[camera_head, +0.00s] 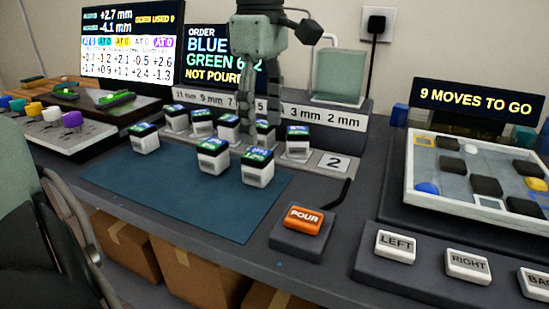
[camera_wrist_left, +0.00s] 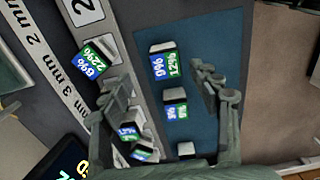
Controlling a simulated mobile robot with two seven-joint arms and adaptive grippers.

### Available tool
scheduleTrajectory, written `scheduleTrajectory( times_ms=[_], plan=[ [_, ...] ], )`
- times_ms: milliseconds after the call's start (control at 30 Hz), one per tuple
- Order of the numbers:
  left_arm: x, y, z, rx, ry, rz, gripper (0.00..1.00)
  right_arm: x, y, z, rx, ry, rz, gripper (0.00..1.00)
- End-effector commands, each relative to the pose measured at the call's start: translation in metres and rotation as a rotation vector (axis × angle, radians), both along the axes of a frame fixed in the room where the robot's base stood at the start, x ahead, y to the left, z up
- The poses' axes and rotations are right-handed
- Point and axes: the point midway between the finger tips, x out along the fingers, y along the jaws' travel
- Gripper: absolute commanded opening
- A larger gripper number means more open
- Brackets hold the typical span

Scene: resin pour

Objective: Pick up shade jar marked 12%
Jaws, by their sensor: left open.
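Several small white jars with black lids and blue-green labels stand on the bench. In the left wrist view, one jar's label appears to read 12% on its green part (camera_wrist_left: 163,63); this seems to be the front right jar on the mat in the head view (camera_head: 257,169). My left gripper (camera_head: 258,140) hangs down from above, open and empty, just behind that jar. In the left wrist view its two fingers (camera_wrist_left: 162,86) are spread, with the jar a little beyond the gap. My right gripper is not in view.
Two more jars (camera_head: 213,156) stand on the blue mat (camera_head: 215,207); several stand in a row before the thickness strip (camera_head: 325,118). An orange POUR button (camera_head: 304,219) is at the front. A glass box (camera_head: 338,75) stands behind; a tile board (camera_head: 480,175) is right.

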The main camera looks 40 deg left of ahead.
Motion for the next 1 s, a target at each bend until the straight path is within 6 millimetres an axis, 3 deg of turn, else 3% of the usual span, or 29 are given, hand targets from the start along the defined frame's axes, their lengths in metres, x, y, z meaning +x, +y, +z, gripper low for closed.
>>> scheduleTrajectory(
  times_ms=[500, 767, 1000],
  plan=[
    [-0.006, 0.004, -0.067, -0.002, 0.0, 0.002, 0.62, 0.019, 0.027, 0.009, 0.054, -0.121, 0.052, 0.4],
    [-0.006, 0.004, -0.07, -0.002, -0.002, 0.003, 0.62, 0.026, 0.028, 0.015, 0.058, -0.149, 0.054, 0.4],
    [-0.006, 0.004, -0.07, -0.002, -0.002, 0.002, 0.36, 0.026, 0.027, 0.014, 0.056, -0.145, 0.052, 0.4]
  ],
)
